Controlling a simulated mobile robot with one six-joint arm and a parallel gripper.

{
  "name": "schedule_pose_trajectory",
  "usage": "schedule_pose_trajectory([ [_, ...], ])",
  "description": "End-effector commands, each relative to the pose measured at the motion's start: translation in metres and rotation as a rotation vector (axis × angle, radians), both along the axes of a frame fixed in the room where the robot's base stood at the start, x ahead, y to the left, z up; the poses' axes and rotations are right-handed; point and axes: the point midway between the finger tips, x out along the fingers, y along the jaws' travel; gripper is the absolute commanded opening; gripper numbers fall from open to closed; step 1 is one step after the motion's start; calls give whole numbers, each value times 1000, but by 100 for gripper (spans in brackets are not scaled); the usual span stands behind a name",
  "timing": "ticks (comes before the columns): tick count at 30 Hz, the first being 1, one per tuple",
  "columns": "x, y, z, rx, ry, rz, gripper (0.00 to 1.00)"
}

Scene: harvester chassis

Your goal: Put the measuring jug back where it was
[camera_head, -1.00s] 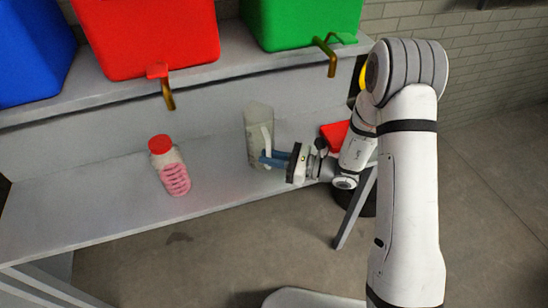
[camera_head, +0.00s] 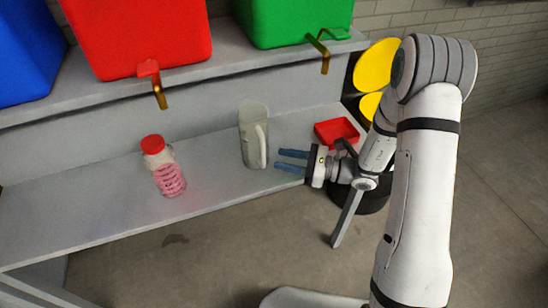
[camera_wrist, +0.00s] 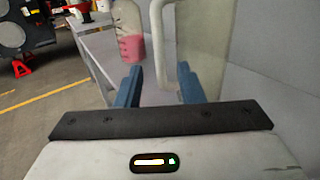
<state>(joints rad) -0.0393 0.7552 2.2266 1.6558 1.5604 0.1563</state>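The measuring jug (camera_head: 249,138) is a tall, pale, translucent vessel with a white handle on its right side. It stands upright on the grey lower shelf (camera_head: 110,222), near the back panel. My gripper (camera_head: 285,160) is open and empty just to the right of the jug, its blue fingers pointing at the handle. A small gap shows between the fingertips and the handle. In the wrist view the jug (camera_wrist: 208,48) and its handle stand ahead of the open blue fingers (camera_wrist: 160,85).
A bottle with a red cap and pink contents (camera_head: 168,180) stands left of the jug. A red tray (camera_head: 336,131) lies on the shelf behind my gripper. Red (camera_head: 135,35), green (camera_head: 290,18) and blue (camera_head: 28,50) bins with brass taps line the upper shelf.

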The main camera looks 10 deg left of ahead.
Motion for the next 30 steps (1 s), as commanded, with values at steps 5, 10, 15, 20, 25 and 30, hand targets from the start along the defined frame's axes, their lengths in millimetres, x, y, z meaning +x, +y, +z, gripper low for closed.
schedule_pose_trajectory([
  [5,-1,-36,-1,0,-1,-4,35],
  [10,-2,-54,0,1,-1,-2,35],
  [15,-3,-59,0,0,0,2,35],
  [20,-11,-57,8,-30,-32,41,35],
  [25,-48,-55,36,-176,-185,220,35],
  [30,-98,-69,58,-407,-412,451,35],
])
